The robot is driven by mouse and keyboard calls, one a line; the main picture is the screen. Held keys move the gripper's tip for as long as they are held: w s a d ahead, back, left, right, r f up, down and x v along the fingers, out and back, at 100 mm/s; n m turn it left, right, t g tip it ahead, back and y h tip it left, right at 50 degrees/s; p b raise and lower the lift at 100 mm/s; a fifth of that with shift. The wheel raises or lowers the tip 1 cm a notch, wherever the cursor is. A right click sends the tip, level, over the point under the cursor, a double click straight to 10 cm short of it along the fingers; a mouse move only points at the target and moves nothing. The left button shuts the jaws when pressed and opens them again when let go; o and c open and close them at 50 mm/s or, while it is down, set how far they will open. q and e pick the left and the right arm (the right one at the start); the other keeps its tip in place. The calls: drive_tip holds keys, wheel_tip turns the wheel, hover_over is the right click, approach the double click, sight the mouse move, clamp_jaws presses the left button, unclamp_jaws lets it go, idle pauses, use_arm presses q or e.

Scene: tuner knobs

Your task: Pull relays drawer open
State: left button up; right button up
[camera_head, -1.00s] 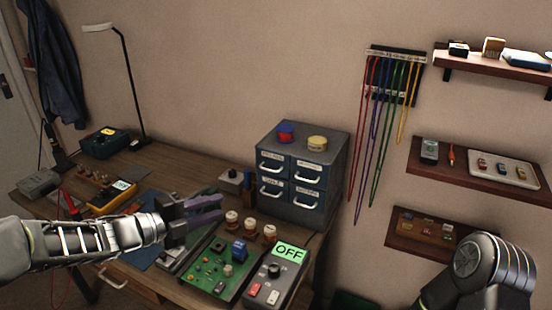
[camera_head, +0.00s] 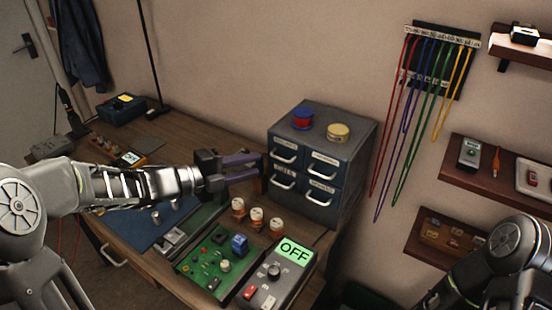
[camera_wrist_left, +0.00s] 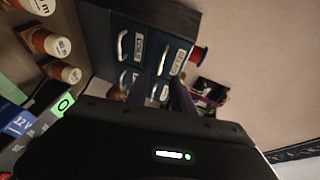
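A grey-blue drawer cabinet (camera_head: 359,158) stands at the back right of the desk. It has a two-by-two set of labelled drawers with pale handles, all looking shut. The upper left handle (camera_head: 285,160) and lower left handle (camera_head: 282,185) are closest to my left gripper (camera_head: 259,166). The labels are too small to read surely, so I cannot tell which is the relays drawer. My left gripper is open and empty, its purple fingers just left of the drawer fronts. The left wrist view shows the cabinet (camera_wrist_left: 165,22) ahead, with the fingers apart. My right gripper is out of view.
Several small orange-and-white jars (camera_head: 257,217) stand in front of the cabinet. A green circuit board (camera_head: 212,262) and a box with an OFF display (camera_head: 292,250) lie nearer. Red and yellow spools sit on the cabinet. Coloured cables (camera_head: 420,95) hang to its right.

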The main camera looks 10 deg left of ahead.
sight(279, 159)
use_arm(q)
drive_tip(key=p+x, duration=0.1)
drive_tip(key=x, duration=0.6)
drive_tip(key=shift+w+d, duration=0.25)
drive_tip(key=shift+d, duration=0.05)
clamp_jaws()
idle(1.2)
